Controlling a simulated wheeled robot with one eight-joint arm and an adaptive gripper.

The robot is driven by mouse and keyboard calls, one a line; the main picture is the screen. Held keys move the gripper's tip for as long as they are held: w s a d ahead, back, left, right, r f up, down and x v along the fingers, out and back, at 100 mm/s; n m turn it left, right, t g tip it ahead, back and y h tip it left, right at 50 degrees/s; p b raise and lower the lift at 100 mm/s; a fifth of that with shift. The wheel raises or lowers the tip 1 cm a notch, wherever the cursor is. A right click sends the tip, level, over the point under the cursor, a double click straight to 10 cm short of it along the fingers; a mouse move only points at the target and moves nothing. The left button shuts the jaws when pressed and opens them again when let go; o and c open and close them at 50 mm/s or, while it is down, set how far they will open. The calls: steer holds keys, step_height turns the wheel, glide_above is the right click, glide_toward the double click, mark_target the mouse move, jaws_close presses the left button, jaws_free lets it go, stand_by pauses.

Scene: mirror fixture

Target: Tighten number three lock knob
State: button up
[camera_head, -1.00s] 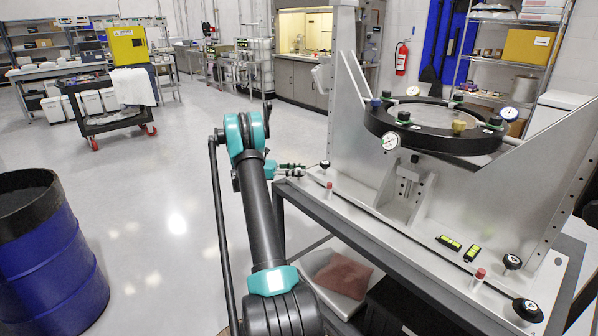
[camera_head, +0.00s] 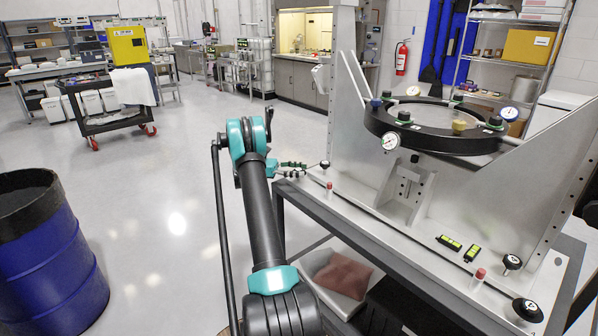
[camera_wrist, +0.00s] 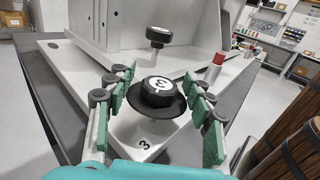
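The number three lock knob (camera_wrist: 160,88) is black with a white 3 on its top, on a wide black disc. In the wrist view it stands at the corner of the pale base plate (camera_wrist: 145,135), beside a printed 3. My gripper (camera_wrist: 157,78) is open, its green-padded fingers on the left and right of the knob. A gap shows on each side, and nothing is held. In the head view my gripper (camera_head: 291,168) is at the left corner of the mirror fixture's base plate (camera_head: 400,243). The knob cannot be made out clearly there.
Another black knob (camera_wrist: 159,36) stands behind on the plate, and a red-topped pin (camera_wrist: 216,66) stands to the right. The fixture's upright wall (camera_head: 347,120) and black mirror ring (camera_head: 440,140) rise beyond. A blue drum (camera_head: 50,255) stands left on open floor.

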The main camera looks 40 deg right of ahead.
mark_target(299, 169)
step_height(299, 169, up, 10)
steer(key=shift+r, duration=0.1)
stand_by(0.6)
steer(key=shift+d, duration=0.1)
